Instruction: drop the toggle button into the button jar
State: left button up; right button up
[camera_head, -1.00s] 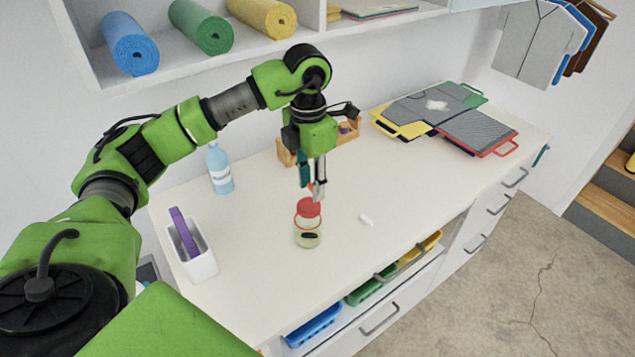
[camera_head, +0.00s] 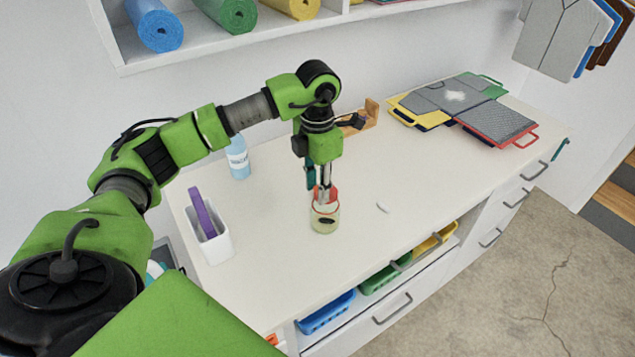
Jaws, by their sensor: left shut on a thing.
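The button jar (camera_head: 325,221) is a small clear jar with a red rim on the white counter. A dark patch shows on or in its lower part. My left gripper (camera_head: 323,195) points straight down at the jar mouth, its fingertips at or just inside the red rim. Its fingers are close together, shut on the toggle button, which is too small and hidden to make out. I cannot tell whether the fingers touch the rim. My right gripper is not in view.
A white bin with a purple handle (camera_head: 215,247) stands left of the jar, and a blue bottle (camera_head: 238,160) behind it. A wooden holder (camera_head: 371,112) is at the back.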

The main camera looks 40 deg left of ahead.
pick_arm(q)
jog(key=o, duration=0.8)
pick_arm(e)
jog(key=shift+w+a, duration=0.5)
pick_arm(q)
jog(key=shift+r, duration=0.25)
notch_tip(320, 180, up, 12)
jog(key=shift+f, duration=0.2)
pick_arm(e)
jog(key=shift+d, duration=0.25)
